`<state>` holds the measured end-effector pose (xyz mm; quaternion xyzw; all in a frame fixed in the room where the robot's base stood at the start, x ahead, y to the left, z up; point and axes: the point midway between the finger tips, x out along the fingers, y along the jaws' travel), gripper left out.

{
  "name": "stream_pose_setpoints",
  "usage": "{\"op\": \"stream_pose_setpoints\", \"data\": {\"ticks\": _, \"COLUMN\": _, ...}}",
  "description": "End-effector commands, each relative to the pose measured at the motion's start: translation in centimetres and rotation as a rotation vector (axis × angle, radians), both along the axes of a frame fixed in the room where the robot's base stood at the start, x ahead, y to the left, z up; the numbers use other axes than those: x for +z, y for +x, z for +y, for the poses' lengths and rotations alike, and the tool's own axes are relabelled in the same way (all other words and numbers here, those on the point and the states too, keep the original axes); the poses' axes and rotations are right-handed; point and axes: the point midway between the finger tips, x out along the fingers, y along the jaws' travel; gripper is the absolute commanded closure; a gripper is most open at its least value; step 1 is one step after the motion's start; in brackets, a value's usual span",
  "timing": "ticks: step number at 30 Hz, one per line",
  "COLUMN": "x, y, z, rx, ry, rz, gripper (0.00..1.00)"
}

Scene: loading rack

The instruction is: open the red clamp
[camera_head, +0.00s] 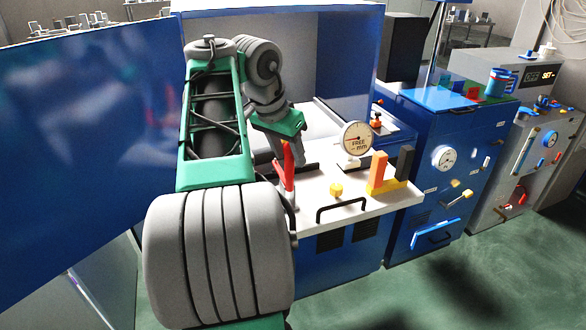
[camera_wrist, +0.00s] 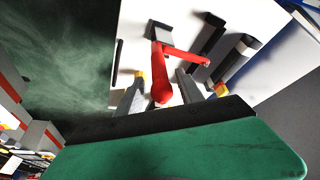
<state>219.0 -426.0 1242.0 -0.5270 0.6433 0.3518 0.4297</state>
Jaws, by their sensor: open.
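The red clamp (camera_head: 288,172) stands on the white loading shelf (camera_head: 312,196), near its left end. In the wrist view the clamp (camera_wrist: 163,88) has a long red handle pointing toward the camera, a side arm reaching right, and a dark base. My gripper (camera_head: 299,158) is over the shelf at the clamp, partly overlapping it in the head view. In the wrist view my gripper (camera_wrist: 161,79) is open, with a grey finger on each side of the red handle. Gaps show beside the handle, but contact is hard to tell. The clamp's lower part is partly hidden in the head view.
A round dial gauge (camera_head: 357,139), an orange-and-yellow block (camera_head: 383,175) and a yellow knob (camera_head: 336,189) stand on the shelf to the right. A black handle (camera_head: 341,207) is at its front edge. A large blue panel (camera_head: 85,150) stands at left.

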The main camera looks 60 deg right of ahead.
Motion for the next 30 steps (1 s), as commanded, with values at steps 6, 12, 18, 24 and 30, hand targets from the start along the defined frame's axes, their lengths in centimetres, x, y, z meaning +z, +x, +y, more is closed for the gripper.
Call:
{"op": "stream_pose_setpoints", "data": {"ticks": 6, "x": -3.3, "y": -0.3, "z": -1.2, "rx": 0.0, "ry": 0.001, "rz": 0.001, "gripper": 0.56}}
{"op": "stream_pose_setpoints", "data": {"ticks": 12, "x": -3.4, "y": -0.3, "z": -1.4, "rx": 0.001, "ry": 0.0, "rz": -0.001, "gripper": 0.56}}
{"op": "stream_pose_setpoints", "data": {"ticks": 18, "x": -3.4, "y": -0.3, "z": -1.4, "rx": 0.001, "ry": 0.0, "rz": -0.001, "gripper": 0.65}}
{"op": "stream_pose_setpoints", "data": {"ticks": 24, "x": -3.4, "y": -0.3, "z": -1.4, "rx": 0.001, "ry": 0.0, "rz": -0.001, "gripper": 0.81}}
{"op": "stream_pose_setpoints", "data": {"ticks": 30, "x": -3.4, "y": -0.3, "z": -1.4, "rx": 0.001, "ry": 0.0, "rz": -0.001, "gripper": 0.98}}
